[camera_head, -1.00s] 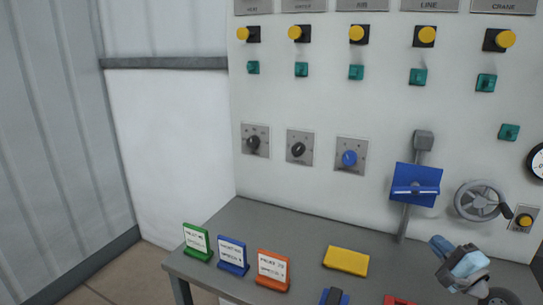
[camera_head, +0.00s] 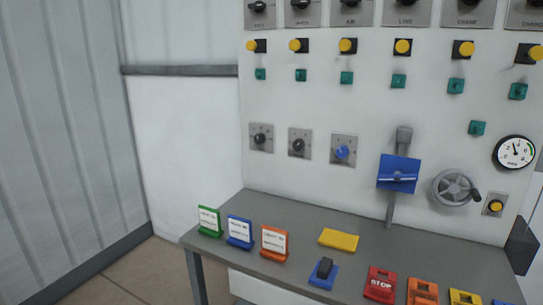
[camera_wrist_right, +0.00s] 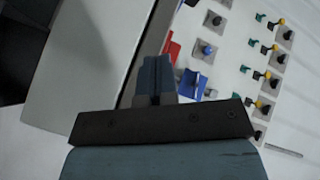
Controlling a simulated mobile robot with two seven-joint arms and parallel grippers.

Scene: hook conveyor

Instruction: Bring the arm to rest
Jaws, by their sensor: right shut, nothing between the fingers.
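My right gripper (camera_wrist_right: 155,80) shows only in the right wrist view, at the middle. Its blue-grey fingers are together and hold nothing. Beyond the fingers are the white control panel (camera_wrist_right: 225,65) with its knobs and a blue holder (camera_wrist_right: 192,84), seen turned on their side. The fingers appear apart from these, though the distance is hard to judge. Neither of my grippers shows in the head view. My left gripper is out of sight.
A grey table (camera_head: 215,240) stands before the panel (camera_head: 210,140). A handwheel (camera_head: 455,189) and gauge (camera_head: 515,152) are at right.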

